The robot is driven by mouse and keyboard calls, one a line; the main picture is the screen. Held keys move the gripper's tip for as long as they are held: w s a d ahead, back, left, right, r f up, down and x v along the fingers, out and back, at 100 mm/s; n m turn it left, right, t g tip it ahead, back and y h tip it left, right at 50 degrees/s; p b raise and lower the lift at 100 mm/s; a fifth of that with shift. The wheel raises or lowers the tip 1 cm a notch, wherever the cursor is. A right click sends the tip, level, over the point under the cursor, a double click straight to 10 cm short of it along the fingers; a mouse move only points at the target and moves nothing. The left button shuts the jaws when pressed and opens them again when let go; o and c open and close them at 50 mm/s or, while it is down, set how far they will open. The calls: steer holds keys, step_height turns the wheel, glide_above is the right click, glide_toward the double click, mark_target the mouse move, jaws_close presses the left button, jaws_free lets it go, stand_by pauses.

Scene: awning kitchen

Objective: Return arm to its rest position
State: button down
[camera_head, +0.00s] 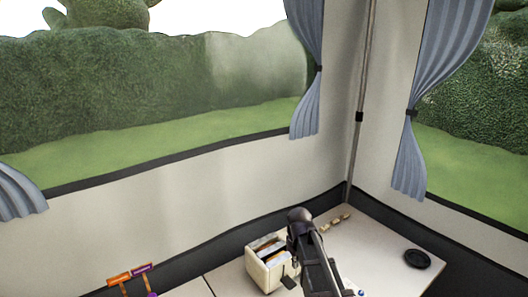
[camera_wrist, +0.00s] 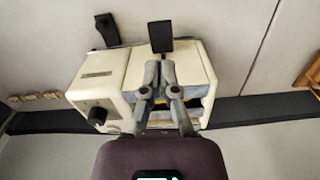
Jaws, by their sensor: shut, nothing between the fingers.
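My gripper (camera_wrist: 160,68) is shut and empty in the wrist view, its two grey fingers close together. It is in front of a cream toaster (camera_wrist: 88,77), covering part of its middle, and I cannot tell whether it touches it. The toaster has a dark knob (camera_wrist: 97,115) and a black lever (camera_wrist: 160,37). In the head view my dark arm (camera_head: 315,262) reaches over the counter just right of the toaster (camera_head: 262,274). My fingertips cannot be made out there.
Small brown pieces (camera_head: 337,222) lie on the counter (camera_head: 365,239) near the corner. A black round dish (camera_head: 417,259) lies at the right. Orange and purple tagged items (camera_head: 130,274) are at the lower left. Fabric walls and a pole (camera_head: 358,130) stand behind. Counter between arm and dish is mostly clear.

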steer(key=s+d+m, duration=0.2)
steer(key=s+m, duration=0.1)
steer(key=s, duration=0.4)
steer(key=s+d+m, duration=0.3)
steer(key=s, duration=0.4)
steer(key=shift+d, duration=0.25)
steer(key=shift+c, duration=1.2)
jaws_free()
steer(key=shift+w, duration=0.25)
steer(key=shift+o, duration=1.2)
steer(key=shift+w+a+r, duration=0.15)
steer(key=shift+w+r, duration=0.1)
steer(key=shift+w, duration=0.05)
steer(key=w+a+r+n+p, duration=0.2)
steer(key=w+a+r+p, duration=0.1)
steer(key=w, duration=0.4)
steer(key=w+a+r+n+p, duration=0.2)
steer(key=w+a+p, duration=0.1)
steer(key=w, duration=0.4)
steer(key=w+a+r+n+p, duration=0.3)
steer(key=w+a, duration=0.2)
steer(key=w, duration=0.3)
steer(key=shift+a+r, duration=0.2)
steer(key=shift+r, duration=0.1)
steer(key=shift+s+f, duration=0.1)
step_height(320, 180, down, 10)
steer(key=b, duration=1)
